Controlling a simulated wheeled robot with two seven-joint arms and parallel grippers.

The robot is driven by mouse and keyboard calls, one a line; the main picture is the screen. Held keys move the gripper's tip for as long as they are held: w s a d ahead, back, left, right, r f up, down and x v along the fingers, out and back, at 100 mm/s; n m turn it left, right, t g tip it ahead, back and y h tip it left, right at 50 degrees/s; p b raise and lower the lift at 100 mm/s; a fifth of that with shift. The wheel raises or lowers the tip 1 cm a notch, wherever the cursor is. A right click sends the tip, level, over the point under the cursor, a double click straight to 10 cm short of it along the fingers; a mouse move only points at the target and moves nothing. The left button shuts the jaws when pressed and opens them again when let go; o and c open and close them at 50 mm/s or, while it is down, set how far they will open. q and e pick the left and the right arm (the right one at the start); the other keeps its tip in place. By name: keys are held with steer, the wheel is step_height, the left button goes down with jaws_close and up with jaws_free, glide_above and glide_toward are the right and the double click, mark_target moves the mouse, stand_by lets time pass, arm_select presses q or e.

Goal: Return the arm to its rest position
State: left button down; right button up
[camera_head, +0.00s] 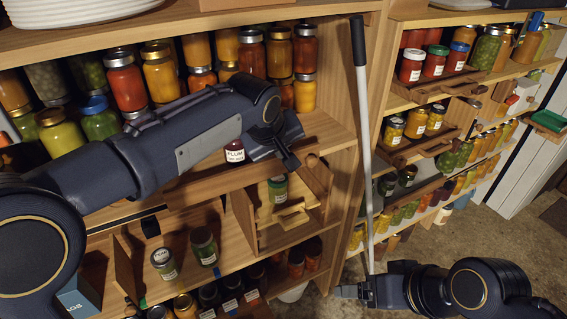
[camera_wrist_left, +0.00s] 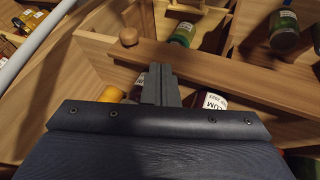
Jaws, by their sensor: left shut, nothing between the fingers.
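My left arm reaches in from the left across the shelves in the head view. Its gripper (camera_head: 290,160) is shut and empty, in front of the middle shelf. In the left wrist view the closed fingers (camera_wrist_left: 160,88) show against a wooden board, with nothing between them. A jar labelled PLUM (camera_head: 235,151) stands close by, partly hidden by my arm; its label also shows in the left wrist view (camera_wrist_left: 212,102). My right gripper (camera_head: 348,291) is low at the bottom, beside the lower end of a pole; its finger gap is unclear.
A long white pole (camera_head: 364,130) with a dark top runs up between the two shelf units. A wooden divider box (camera_head: 262,240) holds a green-lidded jar (camera_head: 278,188) below my left gripper. Shelves of jars surround it. The floor (camera_head: 480,250) at lower right is open.

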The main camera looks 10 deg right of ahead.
arm_select(q)
steer(key=s+a, duration=0.7)
steer(key=a, duration=0.6)
steer(key=s+a, duration=0.6)
steer(key=a, duration=0.7)
steer(key=s+a+f, duration=0.2)
steer(key=s+f, duration=0.3)
steer(key=s, duration=0.3)
steer(key=s+a+f, duration=0.3)
steer(key=s+f, duration=0.2)
steer(key=s, duration=0.3)
steer(key=shift+a+f, duration=0.15)
steer(key=shift+a, duration=0.1)
